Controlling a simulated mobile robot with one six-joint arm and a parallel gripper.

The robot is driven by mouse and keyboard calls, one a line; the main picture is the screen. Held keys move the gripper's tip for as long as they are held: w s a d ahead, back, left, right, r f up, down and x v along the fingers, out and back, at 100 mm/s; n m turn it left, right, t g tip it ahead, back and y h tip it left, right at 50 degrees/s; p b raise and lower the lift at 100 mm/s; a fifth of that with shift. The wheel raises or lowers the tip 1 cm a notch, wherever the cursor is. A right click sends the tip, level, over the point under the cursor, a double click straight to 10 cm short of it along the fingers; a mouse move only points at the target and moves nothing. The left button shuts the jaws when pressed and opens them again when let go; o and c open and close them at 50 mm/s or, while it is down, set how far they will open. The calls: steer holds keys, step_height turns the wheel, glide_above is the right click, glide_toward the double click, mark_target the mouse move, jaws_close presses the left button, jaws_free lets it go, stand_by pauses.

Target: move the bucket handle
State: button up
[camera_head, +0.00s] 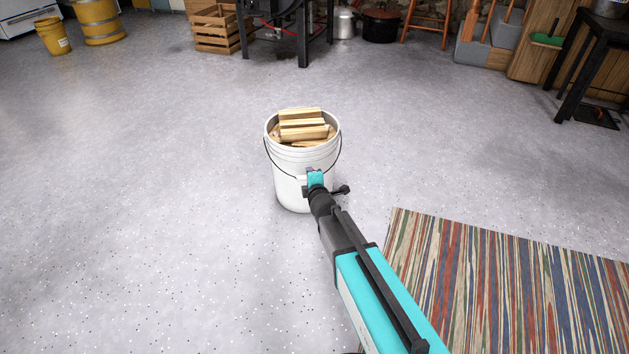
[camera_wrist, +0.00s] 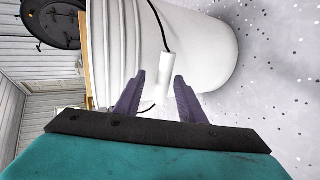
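The white bucket (camera_head: 291,190) stands upright on the floor, filled with split wood (camera_head: 303,131). Its black wire handle (camera_head: 273,164) hangs down across the near side. In the wrist view the bucket (camera_wrist: 205,55) lies sideways, and the handle's white grip (camera_wrist: 167,66) shows at the end of the black wire. My gripper (camera_wrist: 160,77) is open, with its two purple fingers apart and the grip at the gap between their tips. I cannot tell whether either finger touches it. In the head view my gripper (camera_head: 315,171) is in front of the bucket and hides the handle's middle.
A striped rug (camera_head: 500,290) lies at the lower right. A wooden crate (camera_head: 218,28), a yellow bucket (camera_head: 53,36) and a black pot (camera_head: 381,23) stand along the back. A dark table (camera_head: 597,45) is at the far right. The floor around the bucket is clear.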

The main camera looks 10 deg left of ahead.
steer(key=shift+s+d, duration=0.1)
steer(key=p+v, duration=0.4)
steer(key=v, duration=0.9)
steer(key=shift+s+r, duration=0.15)
steer(key=shift+s, duration=0.05)
stand_by(0.6)
steer(key=shift+d, duration=0.1)
stand_by(0.5)
